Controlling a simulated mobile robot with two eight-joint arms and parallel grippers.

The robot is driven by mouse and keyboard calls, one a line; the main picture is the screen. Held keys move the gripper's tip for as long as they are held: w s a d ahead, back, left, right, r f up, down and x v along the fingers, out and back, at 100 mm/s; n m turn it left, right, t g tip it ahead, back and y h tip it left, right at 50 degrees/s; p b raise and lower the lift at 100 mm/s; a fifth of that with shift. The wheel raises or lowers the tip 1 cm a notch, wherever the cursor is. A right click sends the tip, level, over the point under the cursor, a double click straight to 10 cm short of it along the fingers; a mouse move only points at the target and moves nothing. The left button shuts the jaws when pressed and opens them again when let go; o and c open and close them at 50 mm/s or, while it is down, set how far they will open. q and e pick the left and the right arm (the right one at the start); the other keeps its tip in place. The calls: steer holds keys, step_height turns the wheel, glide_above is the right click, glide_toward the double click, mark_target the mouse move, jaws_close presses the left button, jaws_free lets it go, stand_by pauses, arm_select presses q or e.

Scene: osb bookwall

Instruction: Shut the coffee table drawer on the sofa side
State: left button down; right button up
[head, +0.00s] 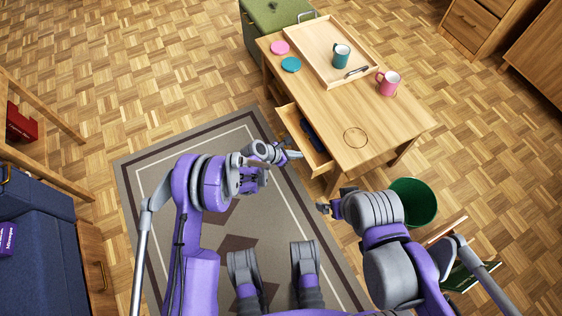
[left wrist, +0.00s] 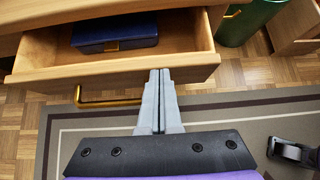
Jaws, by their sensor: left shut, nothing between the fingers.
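The coffee table (head: 385,145) has a wooden drawer (head: 314,158) pulled open on its left side, facing the blue sofa. In the left wrist view the open drawer (left wrist: 40,76) shows a dark blue box (left wrist: 115,34) inside and a gold bar handle (left wrist: 105,101) on its front. My left gripper (head: 298,154) is shut and empty at the drawer front. In the left wrist view its fingertips (left wrist: 160,72) overlap the front panel, right of the handle; contact cannot be told. My right gripper (head: 323,208) is apart from the drawer, near the table's near corner; its jaws are unclear.
A tray (head: 318,55) with a teal mug (head: 341,56) stands on the table, beside a pink mug (head: 388,84) and two coasters. A green bin (head: 414,200) stands by the table's near end. The sofa (head: 40,235) is at left. Rug (head: 150,170) lies between.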

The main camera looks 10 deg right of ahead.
arm_select(q)
steer(key=d, duration=0.1)
steer(key=w+d, duration=0.1)
steer(key=d, duration=0.1)
steer(key=d+b, duration=0.1)
steer(key=d, duration=0.1)
steer(key=shift+w+d, duration=0.25)
steer(key=shift+w, duration=0.15)
